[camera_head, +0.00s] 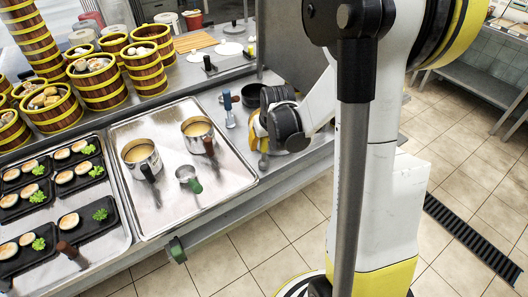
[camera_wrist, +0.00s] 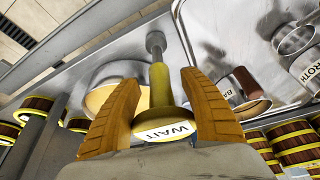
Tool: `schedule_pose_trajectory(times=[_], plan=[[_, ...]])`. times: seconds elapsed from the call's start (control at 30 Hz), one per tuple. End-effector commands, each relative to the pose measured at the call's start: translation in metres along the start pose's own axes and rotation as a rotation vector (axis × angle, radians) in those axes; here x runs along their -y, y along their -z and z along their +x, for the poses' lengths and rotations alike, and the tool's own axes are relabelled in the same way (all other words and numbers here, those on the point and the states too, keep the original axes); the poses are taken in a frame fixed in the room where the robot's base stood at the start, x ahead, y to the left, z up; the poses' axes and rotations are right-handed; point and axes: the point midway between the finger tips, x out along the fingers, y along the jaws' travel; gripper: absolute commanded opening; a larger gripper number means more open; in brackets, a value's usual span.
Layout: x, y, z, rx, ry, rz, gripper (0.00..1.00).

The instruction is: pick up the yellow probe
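The yellow probe (camera_wrist: 160,85) is between my gripper's fingers in the wrist view. It has a yellow handle, a disc marked "WAIT" at the near end and a grey metal tip at the far end. My gripper (camera_wrist: 158,88) is open around the probe, with a narrow gap beside the handle on each side. The disc sits close between the fingers; whether it touches them I cannot tell. In the head view my gripper (camera_head: 258,135) is low over the counter, right of the tray, and hides most of the probe.
A metal tray (camera_head: 240,165) with two pots and a green-handled cup lies to the left. Wooden steamers (camera_head: 100,80) stand at the far left. The counter's front edge is close.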

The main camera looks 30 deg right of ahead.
Motion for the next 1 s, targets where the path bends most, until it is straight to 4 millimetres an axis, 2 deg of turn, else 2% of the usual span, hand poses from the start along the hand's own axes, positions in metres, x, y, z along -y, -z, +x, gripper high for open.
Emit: schedule_pose_trajectory(times=[0.03,0.1,0.17,0.67,0.77,0.93,1.0], plan=[[0.000,0.000,0.000,0.000,0.000,0.000,0.38],[0.000,0.000,0.000,0.000,0.000,0.000,0.17],[0.000,0.000,0.000,0.000,0.000,0.000,0.00],[0.000,0.001,-0.004,0.000,0.000,0.000,0.00],[0.000,0.005,-0.013,0.000,0.000,0.000,0.00],[0.000,0.017,-0.042,0.000,0.000,0.000,0.00],[-0.014,0.014,-0.052,0.000,-0.001,0.005,0.00]])
